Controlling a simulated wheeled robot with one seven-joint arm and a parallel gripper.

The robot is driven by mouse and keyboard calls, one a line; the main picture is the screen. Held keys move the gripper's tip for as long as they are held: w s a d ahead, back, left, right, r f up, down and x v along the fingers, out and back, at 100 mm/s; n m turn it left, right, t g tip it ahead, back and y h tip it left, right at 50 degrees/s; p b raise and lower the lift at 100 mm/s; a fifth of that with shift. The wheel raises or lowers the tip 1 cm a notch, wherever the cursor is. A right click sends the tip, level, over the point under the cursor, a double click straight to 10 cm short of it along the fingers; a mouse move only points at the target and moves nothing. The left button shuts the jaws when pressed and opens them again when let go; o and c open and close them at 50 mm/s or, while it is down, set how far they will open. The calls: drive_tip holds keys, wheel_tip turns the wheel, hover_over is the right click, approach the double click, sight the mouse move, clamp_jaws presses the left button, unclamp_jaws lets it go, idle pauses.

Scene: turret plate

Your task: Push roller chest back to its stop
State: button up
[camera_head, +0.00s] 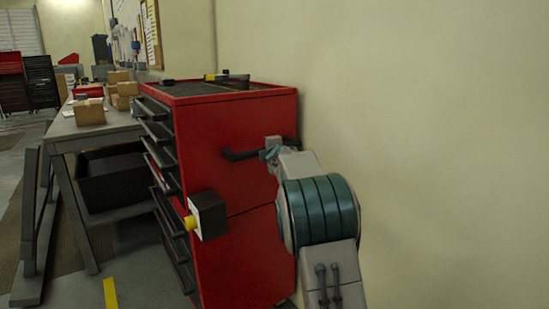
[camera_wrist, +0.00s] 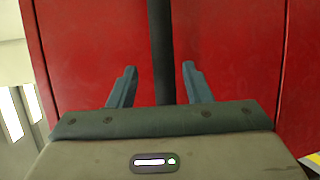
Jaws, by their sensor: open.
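The red roller chest (camera_head: 225,138) stands upright against the cream wall in the head view, with dark drawer fronts on its left face. A black push handle (camera_head: 240,155) sticks out from its near red side. My gripper (camera_head: 272,150) is at the right end of this handle. In the wrist view the red side panel (camera_wrist: 90,50) fills most of the picture. The dark handle bar (camera_wrist: 162,60) runs up between the two blue-grey fingers of my gripper (camera_wrist: 159,72). The fingers are open, with a gap on each side of the bar. The chest's wheels are hidden.
A grey workbench (camera_head: 75,128) with several cardboard boxes (camera_head: 89,111) stands left of the chest. A black box with a yellow knob (camera_head: 207,215) is at the chest's near edge. Tools (camera_head: 227,78) lie on the chest top. Yellow tape (camera_head: 110,292) marks the floor.

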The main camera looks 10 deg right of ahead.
drive_tip(key=s+r+b, duration=0.1)
drive_tip(key=s, duration=0.7)
drive_tip(key=shift+a+r, duration=0.3)
drive_tip(key=shift+s, duration=0.1)
drive_tip(key=s+d+r+m+g+h+p, duration=0.1)
drive_tip(key=s+r+m+g+p, duration=0.15)
drive_tip(key=s+m+p, duration=0.4)
drive_tip(key=s+r+m+g+p, duration=0.1)
drive_tip(key=s+m+g+p, duration=0.2)
drive_tip(key=s, duration=0.7)
drive_tip(key=s+a+m+g+p, duration=0.2)
drive_tip(key=s+m+p, duration=0.1)
drive_tip(key=s, duration=0.6)
drive_tip(key=s+a+f+m+g+y+p, duration=0.1)
drive_tip(key=s+a+m+g+p, duration=0.1)
drive_tip(key=s, duration=0.8)
drive_tip(key=s+a+f+m+g+p, duration=0.1)
drive_tip(key=s+a+m+g+p, duration=0.1)
drive_tip(key=s+p, duration=0.4)
drive_tip(key=s+m+g, duration=0.1)
drive_tip(key=s+m, duration=0.1)
drive_tip(key=s, duration=0.1)
drive_tip(key=shift+s+a+g+y, duration=0.2)
drive_tip(key=shift+s+g+y, duration=0.05)
drive_tip(key=shift+g+y, duration=0.1)
